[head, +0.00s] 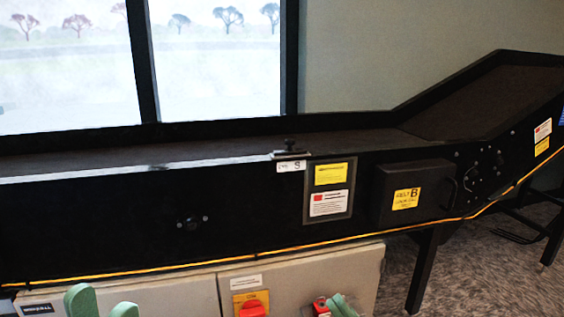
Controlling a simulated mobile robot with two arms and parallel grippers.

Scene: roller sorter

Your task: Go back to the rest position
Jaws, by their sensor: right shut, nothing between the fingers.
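My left gripper (102,302) shows at the bottom left as two green fingertips with a clear gap between them. It is open, and nothing shows between the fingers. It is in front of the grey control cabinet (172,292). My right gripper (341,305) shows at the bottom centre as a small green tip and is shut on nothing. It overlaps the cabinet beside a small red control (321,306); I cannot tell whether it touches it. The rest of both grippers is below the frame.
A long black conveyor (120,225) crosses the view and rises at the right. A yellow cable (190,264) runs along its lower edge. A red switch (252,308) on a yellow plate sits on the cabinet. A black leg (423,270) stands on the carpet (480,275).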

